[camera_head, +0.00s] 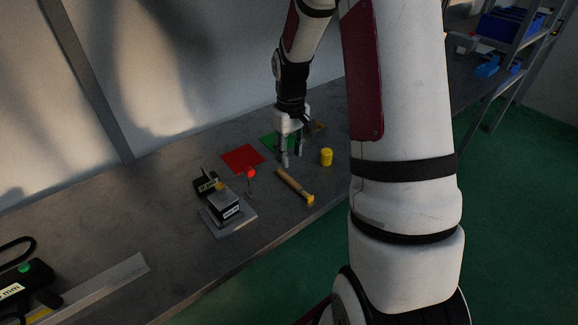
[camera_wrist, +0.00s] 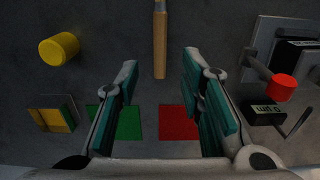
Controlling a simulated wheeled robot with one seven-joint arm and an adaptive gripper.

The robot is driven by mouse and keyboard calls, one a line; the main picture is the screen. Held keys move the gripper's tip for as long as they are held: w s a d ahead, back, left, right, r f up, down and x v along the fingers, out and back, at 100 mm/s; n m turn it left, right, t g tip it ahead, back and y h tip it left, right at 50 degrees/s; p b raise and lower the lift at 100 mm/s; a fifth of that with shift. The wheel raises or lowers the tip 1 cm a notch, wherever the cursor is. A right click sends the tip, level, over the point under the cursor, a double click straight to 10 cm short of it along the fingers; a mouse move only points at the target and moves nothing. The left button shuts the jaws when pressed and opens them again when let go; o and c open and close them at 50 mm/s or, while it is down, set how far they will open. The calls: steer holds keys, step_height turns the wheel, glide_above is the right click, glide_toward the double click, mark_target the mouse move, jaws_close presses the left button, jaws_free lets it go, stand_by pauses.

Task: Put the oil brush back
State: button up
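The oil brush (camera_head: 295,186) lies on the grey bench with its wooden handle towards my gripper and its yellow end towards the front edge. In the wrist view its handle (camera_wrist: 160,40) runs lengthwise at top centre, its yellow end out of frame. My gripper (camera_head: 291,158) is open and empty, pointing down above the bench beyond the handle's end. In the wrist view its two teal-padded fingers (camera_wrist: 160,68) are wide apart, with the handle's near end between their tips in the picture. A yellow cylinder (camera_head: 327,157) stands right of the brush; it also shows in the wrist view (camera_wrist: 59,49).
A press (camera_head: 229,213) with a red-knobbed lever (camera_head: 251,174) stands left of the brush. A red mat (camera_head: 242,158) and a green mat (camera_wrist: 128,122) lie flat behind. A small yellow-and-grey block (camera_wrist: 55,116) sits beside the green mat. A metal strip (camera_head: 100,285) lies at front left.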

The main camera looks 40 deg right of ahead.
steer(key=s+a+r+t, duration=0.1)
steer(key=s+a+r, duration=0.35)
steer(key=r, duration=0.45)
steer(key=s+a+r+t, duration=0.1)
steer(key=s+a+r, duration=0.2)
steer(key=a+r, duration=0.45)
steer(key=s+a+r+t, duration=0.1)
steer(key=s+a+r, duration=0.2)
steer(key=s, duration=0.3)
steer(key=s+a+r+t, duration=0.2)
steer(key=s+a+r, duration=0.1)
steer(key=s, duration=0.4)
steer(key=shift+r, duration=0.3)
